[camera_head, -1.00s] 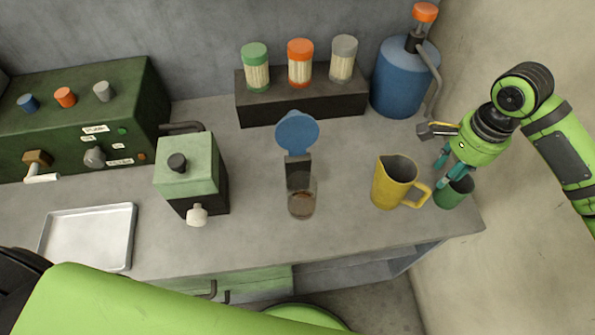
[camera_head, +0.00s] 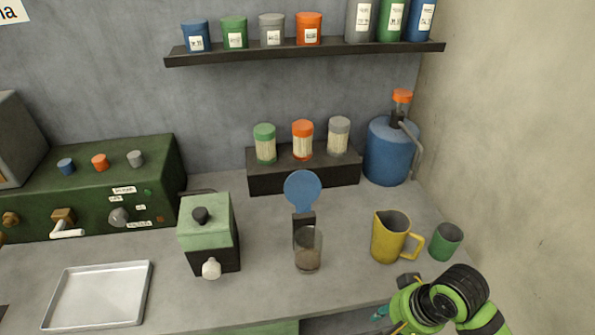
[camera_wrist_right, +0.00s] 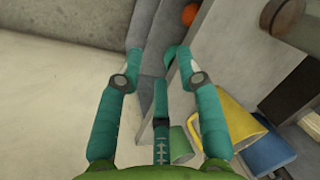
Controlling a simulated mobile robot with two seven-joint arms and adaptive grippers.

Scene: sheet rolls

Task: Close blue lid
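The blue lid (camera_head: 302,190) is a round disc standing upright, swung open on a dark hinge piece (camera_head: 303,222). Below the hinge is a clear glass container (camera_head: 308,250) with brown contents at its bottom. My right gripper (camera_head: 382,312) is at the lower right in the head view, below the yellow pitcher and apart from the lid. In the right wrist view its teal fingers (camera_wrist_right: 157,58) are spread with nothing between them. My left gripper is not in view.
A yellow pitcher (camera_head: 389,238) and a green cup (camera_head: 446,242) stand right of the container. A green-topped grinder box (camera_head: 207,222) and a metal tray (camera_head: 97,318) are at left. Capped jars stand on a black block (camera_head: 304,171) behind. The counter in front of the container is clear.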

